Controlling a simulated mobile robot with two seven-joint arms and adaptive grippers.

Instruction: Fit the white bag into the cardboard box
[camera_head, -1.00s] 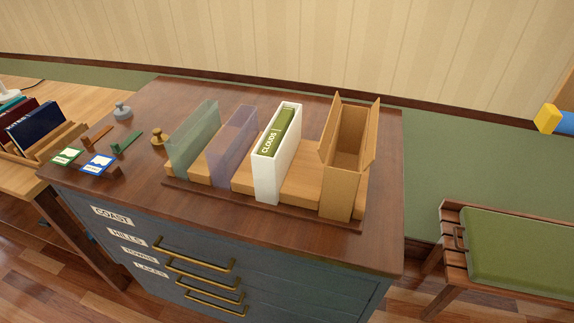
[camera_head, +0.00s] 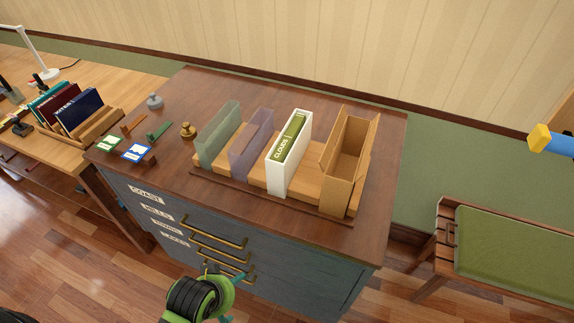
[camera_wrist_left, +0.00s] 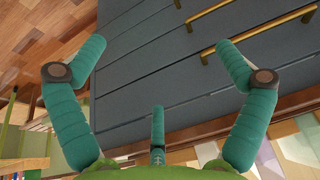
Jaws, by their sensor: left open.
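The white bag (camera_head: 276,180) is a narrow, open-topped white sleeve. It stands upright in a slot of a wooden rack on the cabinet top, with a green book marked CLOUDS (camera_head: 290,137) inside. The cardboard box (camera_head: 338,187) stands to its right in the same rack, tall, its top open and flaps raised. A strip of wood lies between them. My left gripper (camera_head: 224,275) is low in front of the cabinet drawers, well below the bag and box. In the left wrist view its teal fingers (camera_wrist_left: 161,45) are spread and empty before the drawer fronts. My right gripper is not in view.
A green clear sleeve (camera_head: 217,138) and a purple clear sleeve (camera_head: 250,147) stand left of the bag. A brass knob (camera_head: 187,130) and small cards lie further left. Brass drawer handles (camera_head: 215,236) protrude near my gripper. A green-cushioned bench (camera_head: 510,245) stands right.

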